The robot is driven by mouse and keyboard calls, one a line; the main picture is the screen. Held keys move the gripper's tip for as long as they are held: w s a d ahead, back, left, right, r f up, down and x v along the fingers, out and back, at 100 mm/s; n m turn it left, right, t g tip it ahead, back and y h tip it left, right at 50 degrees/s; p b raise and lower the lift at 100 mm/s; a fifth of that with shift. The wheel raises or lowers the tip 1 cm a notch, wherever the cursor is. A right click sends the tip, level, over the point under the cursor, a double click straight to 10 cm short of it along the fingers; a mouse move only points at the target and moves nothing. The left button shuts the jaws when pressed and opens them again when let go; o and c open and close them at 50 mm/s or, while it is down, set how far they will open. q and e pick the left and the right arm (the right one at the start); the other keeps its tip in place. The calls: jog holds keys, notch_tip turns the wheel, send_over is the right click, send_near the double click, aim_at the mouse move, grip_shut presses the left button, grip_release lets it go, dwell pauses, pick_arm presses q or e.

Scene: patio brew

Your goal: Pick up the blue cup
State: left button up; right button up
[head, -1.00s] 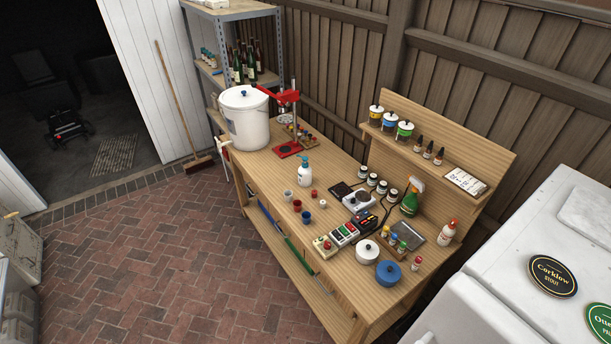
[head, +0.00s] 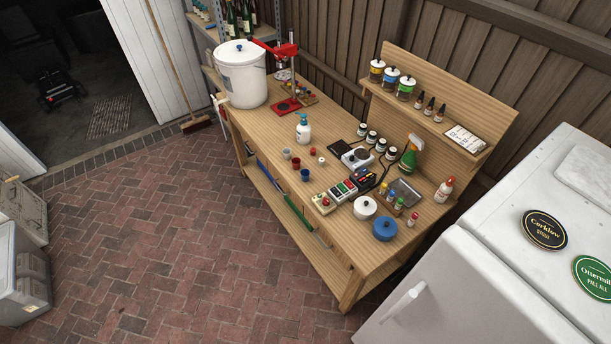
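The small blue cup (head: 305,175) stands on the wooden workbench (head: 262,125), close to its front edge in the head view. A red cup (head: 296,163) and a grey-white cup (head: 287,153) stand just behind and left of it. Neither of my grippers shows in the head view, so I cannot see whether they hold anything.
A spray-pump bottle (head: 303,130), a white bucket (head: 241,75), a white lidded pot (head: 365,207) and a blue lidded pot (head: 385,228) share the bench. A white fridge (head: 480,260) stands at the right. The brick floor (head: 170,240) before the bench is clear.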

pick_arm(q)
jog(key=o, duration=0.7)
